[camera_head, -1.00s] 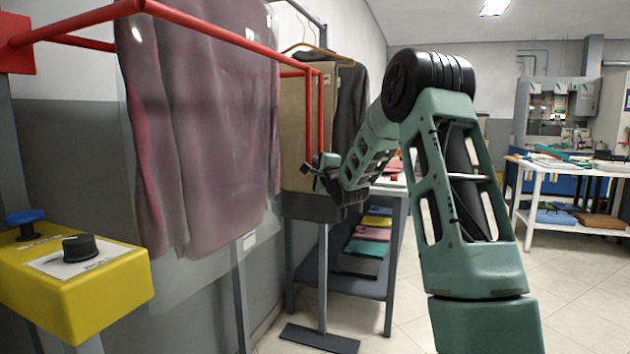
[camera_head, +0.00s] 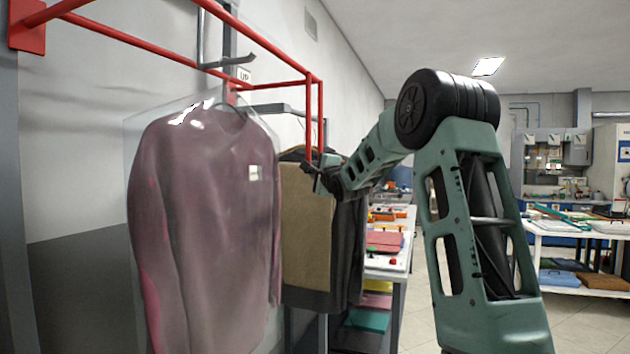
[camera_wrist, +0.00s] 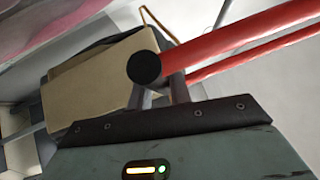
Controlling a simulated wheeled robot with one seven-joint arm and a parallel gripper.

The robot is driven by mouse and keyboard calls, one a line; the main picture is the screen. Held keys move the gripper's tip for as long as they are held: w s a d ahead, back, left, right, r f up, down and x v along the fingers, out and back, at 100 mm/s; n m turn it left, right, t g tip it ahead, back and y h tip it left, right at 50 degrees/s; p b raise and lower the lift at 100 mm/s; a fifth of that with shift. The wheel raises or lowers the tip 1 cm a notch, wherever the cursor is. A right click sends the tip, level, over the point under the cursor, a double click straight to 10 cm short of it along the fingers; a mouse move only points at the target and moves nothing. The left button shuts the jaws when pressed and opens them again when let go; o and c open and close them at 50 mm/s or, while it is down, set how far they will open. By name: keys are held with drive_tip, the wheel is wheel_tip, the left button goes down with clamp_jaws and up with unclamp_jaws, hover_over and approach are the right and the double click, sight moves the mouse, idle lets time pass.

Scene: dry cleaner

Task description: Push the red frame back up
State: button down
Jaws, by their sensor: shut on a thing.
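The red frame (camera_head: 270,58) is a structure of red tubes running out from a red wall plate (camera_head: 27,26) at the left. At its right end, parallel tubes hang down to my gripper (camera_head: 318,172). My gripper is shut on the lower end of this hanging part. In the wrist view the frame's red tubes (camera_wrist: 235,40) run off to the right, and a black round end (camera_wrist: 144,67) covers part of the grip. The exact finger contact is hidden.
A bagged mauve garment (camera_head: 205,220) hangs at the left below the frame. A metal rod with an "UP" sign (camera_head: 244,75) is behind it. A cluttered table (camera_head: 400,257) stands beyond.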

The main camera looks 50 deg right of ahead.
wheel_tip(320, 180, up, 6)
drive_tip(key=p, duration=0.3)
drive_tip(key=shift+r, duration=0.25)
drive_tip(key=shift+r, duration=0.15)
drive_tip(key=c, duration=1.3)
unclamp_jaws()
drive_tip(key=shift+f, duration=0.2)
drive_tip(key=shift+s+a+f, duration=0.1)
drive_tip(key=shift+s, duration=0.15)
drive_tip(key=b+v, duration=0.4)
drive_tip(key=v, duration=1.2)
drive_tip(key=shift+s+a, duration=0.15)
drive_tip(key=shift+s, duration=0.2)
